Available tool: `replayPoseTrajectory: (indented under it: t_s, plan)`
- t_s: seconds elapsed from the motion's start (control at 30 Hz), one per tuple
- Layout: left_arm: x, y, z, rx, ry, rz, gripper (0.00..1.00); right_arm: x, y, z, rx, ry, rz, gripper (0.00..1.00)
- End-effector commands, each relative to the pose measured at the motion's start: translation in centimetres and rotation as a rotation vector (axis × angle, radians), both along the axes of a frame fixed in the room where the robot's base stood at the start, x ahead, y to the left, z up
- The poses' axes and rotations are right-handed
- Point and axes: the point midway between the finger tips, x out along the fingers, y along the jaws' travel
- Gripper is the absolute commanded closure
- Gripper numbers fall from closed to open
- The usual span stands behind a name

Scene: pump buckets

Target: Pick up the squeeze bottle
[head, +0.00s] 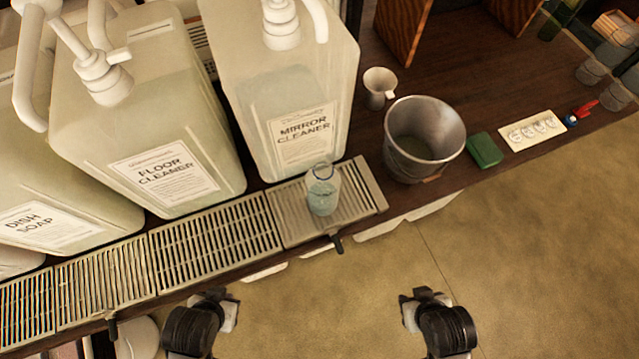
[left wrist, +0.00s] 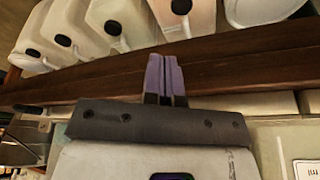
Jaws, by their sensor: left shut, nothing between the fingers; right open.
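The squeeze bottle (head: 322,190) is small and clear with pale blue liquid. It stands upright on the metal drip tray (head: 366,200), in front of the mirror cleaner jug (head: 300,95). I do not make it out in the left wrist view. My left gripper (head: 222,305) is low in the head view, in front of the counter and left of the bottle. In the left wrist view its purple fingers (left wrist: 164,75) are together and empty, pointing at the counter's wooden edge. My right gripper (head: 425,305) is open, front right of the bottle and apart from it; its fingertips are hard to see.
A floor cleaner jug (head: 150,130) and a dish soap jug (head: 55,190) with pumps stand to the left. Right of the tray are a metal bucket (head: 424,130), a white cup (head: 379,85) and a green sponge (head: 485,150). The floor before the counter is clear.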

Motion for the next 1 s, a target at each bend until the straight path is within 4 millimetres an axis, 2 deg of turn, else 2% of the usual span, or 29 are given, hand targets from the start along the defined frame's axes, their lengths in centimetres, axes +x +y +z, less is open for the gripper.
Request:
replayPoseTrajectory:
  t_s: [0.47,1.0]
  plan:
    - [0.00,0.22,-0.01,0.008,0.000,-0.005,1.00,0.00,-0.26,0.00,-0.009,0.000,0.005,0.57]
    - [0.00,0.35,-0.02,0.012,-0.001,-0.008,0.50,0.02,0.00,0.01,0.000,0.000,0.000,0.57]
